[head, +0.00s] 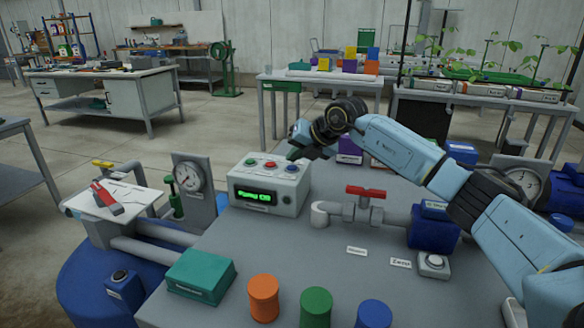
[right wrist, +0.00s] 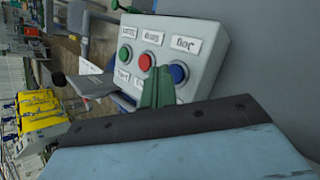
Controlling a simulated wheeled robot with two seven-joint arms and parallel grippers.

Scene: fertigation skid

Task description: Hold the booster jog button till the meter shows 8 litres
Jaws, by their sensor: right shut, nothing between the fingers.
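The grey control box (head: 262,196) stands on the grey skid top with a green, a red and a blue button. The blue button (head: 291,168) is at the right end; in the right wrist view the blue button (right wrist: 179,72) sits beside a label reading "Jog" (right wrist: 186,44). My right gripper (head: 296,153) is shut and empty, its green tips just above the blue button. In the right wrist view the right gripper (right wrist: 158,85) partly overlaps that button; I cannot tell whether it touches. The lit green display (head: 254,197) is too small to read surely. My left gripper is out of view.
A round dial (head: 188,176) stands left of the box, another dial (head: 521,184) at the right. A red-handled valve (head: 366,192) and pipe lie right of the box. Orange (head: 264,298), green (head: 315,306) and blue cylinders stand in front, beside a teal box (head: 201,276).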

